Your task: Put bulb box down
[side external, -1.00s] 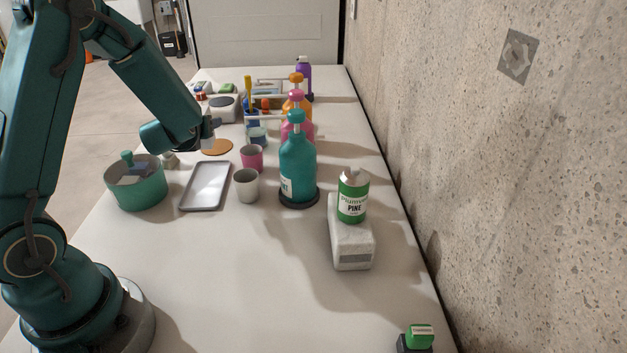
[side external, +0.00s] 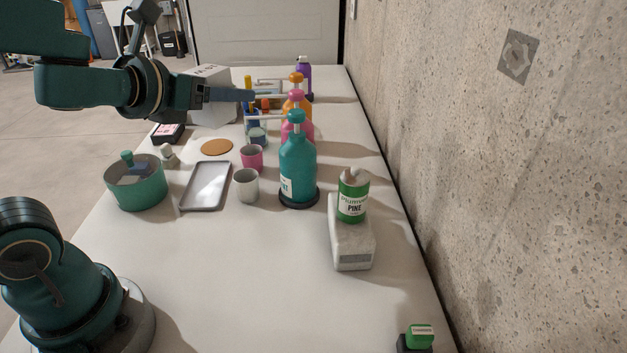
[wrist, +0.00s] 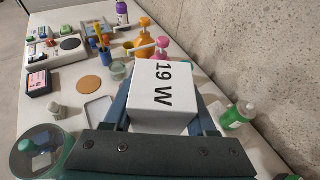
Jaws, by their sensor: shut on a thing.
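The bulb box (wrist: 165,88) is white with "19 W" printed on its top, seen in the wrist view. My gripper (wrist: 163,108) is shut on it, with one blue-grey finger on each side. In the side view, the box (side external: 211,78) shows partly behind my gripper (side external: 232,95), over the far left part of the table. My gripper hides part of the box there. I cannot tell whether the underside of the box touches the table.
A round tan coaster (side external: 217,147), a grey tray (side external: 205,186) and pink (side external: 252,157) and white cups (side external: 246,185) stand nearer. Pump bottles (side external: 297,165) line the right side. A black box with a pink label (wrist: 38,82) lies left. The table's near middle is clear.

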